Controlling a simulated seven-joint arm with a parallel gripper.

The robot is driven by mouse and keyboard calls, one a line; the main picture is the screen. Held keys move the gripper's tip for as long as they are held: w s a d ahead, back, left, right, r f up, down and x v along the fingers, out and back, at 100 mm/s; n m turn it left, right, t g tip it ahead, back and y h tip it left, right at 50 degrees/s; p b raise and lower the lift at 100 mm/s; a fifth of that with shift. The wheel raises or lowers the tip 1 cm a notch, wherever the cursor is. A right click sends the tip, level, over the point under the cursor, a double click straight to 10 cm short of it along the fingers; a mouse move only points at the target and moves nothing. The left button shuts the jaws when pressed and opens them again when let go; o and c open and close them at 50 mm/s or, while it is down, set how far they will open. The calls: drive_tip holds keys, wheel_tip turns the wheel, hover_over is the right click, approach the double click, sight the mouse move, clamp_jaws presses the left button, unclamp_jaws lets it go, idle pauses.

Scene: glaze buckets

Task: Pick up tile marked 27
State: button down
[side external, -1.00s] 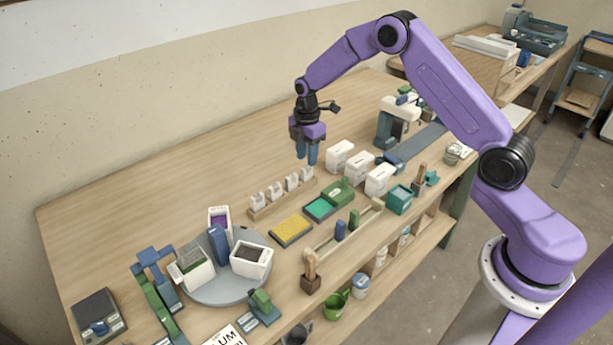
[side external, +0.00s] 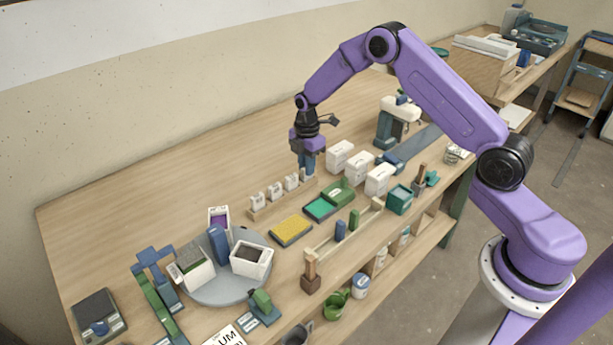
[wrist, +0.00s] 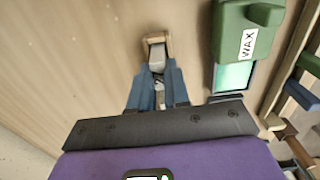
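Several small white tiles stand in a row in a wooden rack (side external: 285,201) on the table. Three of them show clearly to the left of my gripper, among them one tile (side external: 275,191); their marks are too small to read, so I cannot tell which is 27. My gripper (side external: 306,171) is lowered over the right end of the row, its blue fingers pointing down. In the wrist view, my gripper (wrist: 158,85) has its fingers either side of a pale tile, mostly hidden. Whether they press on it is unclear. Another pale tile (wrist: 157,53) shows beyond the fingertips.
A green block labelled WAX (wrist: 248,38) stands close to the right of the fingers in the wrist view. White buckets (side external: 340,156) stand right of the rack. A yellow tray (side external: 291,232) lies in front. The table behind the rack is clear.

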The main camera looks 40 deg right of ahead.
drive_tip(key=shift+r, duration=3.75)
